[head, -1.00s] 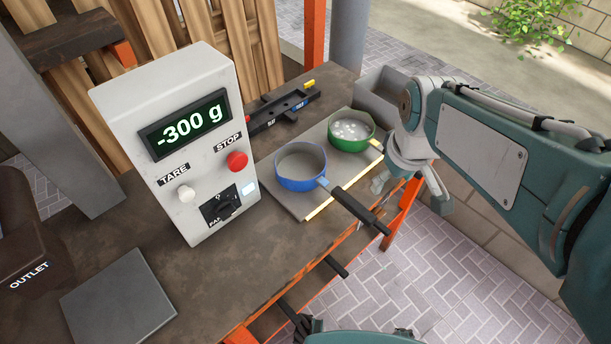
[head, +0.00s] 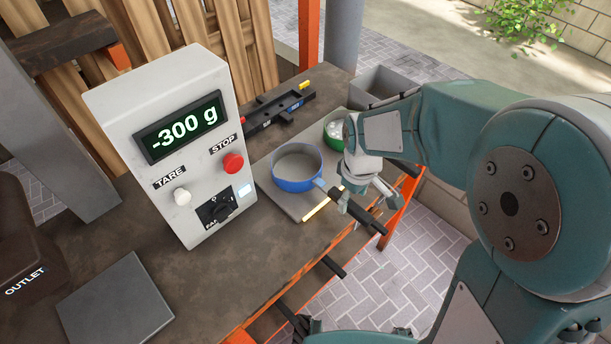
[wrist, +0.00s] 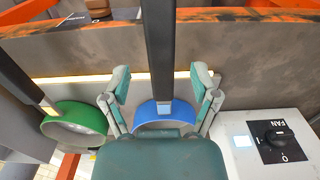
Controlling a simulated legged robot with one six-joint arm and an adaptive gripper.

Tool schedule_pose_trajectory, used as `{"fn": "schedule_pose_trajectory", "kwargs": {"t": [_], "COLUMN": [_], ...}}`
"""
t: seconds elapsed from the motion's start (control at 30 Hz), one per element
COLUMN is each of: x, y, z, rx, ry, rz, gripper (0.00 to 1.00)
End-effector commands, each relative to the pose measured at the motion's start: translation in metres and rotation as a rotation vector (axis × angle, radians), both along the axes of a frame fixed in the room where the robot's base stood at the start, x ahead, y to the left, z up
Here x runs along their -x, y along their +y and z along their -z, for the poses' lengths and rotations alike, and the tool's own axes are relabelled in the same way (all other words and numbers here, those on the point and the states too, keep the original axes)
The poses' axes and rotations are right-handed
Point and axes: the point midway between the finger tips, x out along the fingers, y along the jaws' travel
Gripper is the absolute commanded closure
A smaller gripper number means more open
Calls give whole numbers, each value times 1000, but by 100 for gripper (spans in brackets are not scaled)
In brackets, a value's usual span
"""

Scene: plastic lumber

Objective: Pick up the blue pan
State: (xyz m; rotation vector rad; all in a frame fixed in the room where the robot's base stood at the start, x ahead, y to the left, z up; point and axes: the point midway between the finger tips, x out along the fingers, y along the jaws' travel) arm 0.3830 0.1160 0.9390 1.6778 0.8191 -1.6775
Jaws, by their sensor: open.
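The blue pan (head: 297,166) sits on a grey plate (head: 283,199) on the workbench, its black handle (head: 357,211) pointing toward the bench's front edge. My gripper (head: 362,200) is at the handle, close to where it joins the pan. In the wrist view, the open fingers of my gripper (wrist: 162,88) stand on either side of the black handle (wrist: 160,50), with gaps on both sides. The blue pan (wrist: 163,112) shows beyond the fingers, partly hidden by my gripper's body.
A green pan (head: 336,128) with pale contents stands beside the blue pan, partly hidden by my arm. A grey control box (head: 172,140) reading -300 g stands left of it. A black rail tool (head: 278,110) and grey bin (head: 383,88) lie behind.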

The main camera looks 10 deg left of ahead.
Motion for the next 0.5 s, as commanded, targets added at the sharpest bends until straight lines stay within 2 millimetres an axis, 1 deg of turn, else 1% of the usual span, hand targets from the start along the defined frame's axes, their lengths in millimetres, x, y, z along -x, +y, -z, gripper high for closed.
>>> {"fn": "schedule_pose_trajectory", "kwargs": {"t": [0.03, 0.2, 0.3, 0.5], "x": [3, 3, 3, 2], "y": [-1, -1, -1, -1], "z": [10, 33, 38, 38], "rx": [2, 1, 1, 0], "ry": [7, 3, 3, 1], "rz": [0, 0, 0, 1], "gripper": [23, 23, 23, 23]}}
